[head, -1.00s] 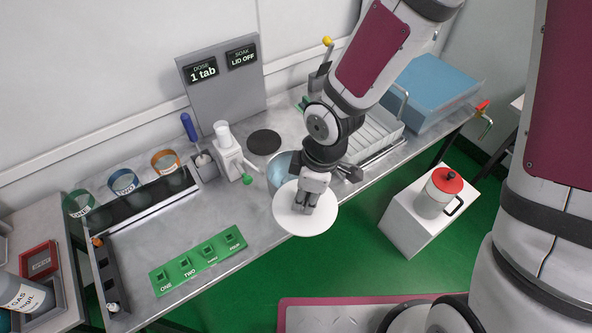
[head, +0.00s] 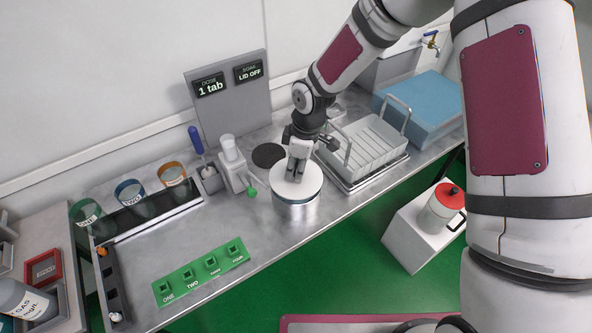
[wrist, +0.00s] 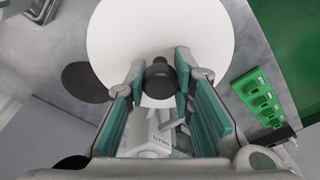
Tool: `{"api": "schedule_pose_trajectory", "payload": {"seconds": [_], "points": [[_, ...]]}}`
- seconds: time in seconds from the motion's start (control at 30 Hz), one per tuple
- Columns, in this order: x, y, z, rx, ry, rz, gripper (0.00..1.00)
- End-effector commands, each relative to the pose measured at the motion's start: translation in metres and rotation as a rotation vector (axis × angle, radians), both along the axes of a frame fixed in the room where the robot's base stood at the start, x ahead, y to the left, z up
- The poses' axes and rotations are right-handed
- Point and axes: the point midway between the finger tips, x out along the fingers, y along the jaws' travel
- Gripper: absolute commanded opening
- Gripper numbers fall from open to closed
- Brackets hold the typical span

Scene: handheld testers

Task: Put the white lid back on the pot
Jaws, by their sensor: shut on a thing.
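The white lid (head: 310,188) is a flat disc, lying level over the mouth of the silver pot (head: 297,212) in the head view. The pot's rim shows around the lid's edge; I cannot tell whether the lid rests fully on it. My gripper (head: 296,176) points down at the lid's middle. In the wrist view the lid (wrist: 150,35) fills the top centre, and its black knob (wrist: 159,80) sits between the green pads of my gripper (wrist: 160,85). My gripper is shut on that knob. The pot is hidden in the wrist view.
A black round pad (head: 269,155) lies behind the pot. A white dispenser (head: 231,165) with a green knob stands close left, a white rack (head: 370,148) to the right. A green numbered block (head: 200,272) lies front left. The display (head: 229,90) reads LID OFF.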

Motion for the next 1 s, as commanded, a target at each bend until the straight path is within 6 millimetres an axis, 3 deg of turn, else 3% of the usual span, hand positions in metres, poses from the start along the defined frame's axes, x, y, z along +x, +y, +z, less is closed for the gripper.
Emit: {"api": "schedule_pose_trajectory", "payload": {"seconds": [0.17, 0.93, 0.97, 1.0], "points": [[0.001, 0.001, -0.014, 0.000, -0.003, 0.001, 0.00], [0.001, 0.000, -0.027, 0.000, -0.004, -0.001, 0.00], [0.001, 0.000, -0.027, 0.000, -0.003, 0.000, 0.25], [0.001, 0.000, -0.026, 0.000, -0.003, 0.000, 0.34]]}}
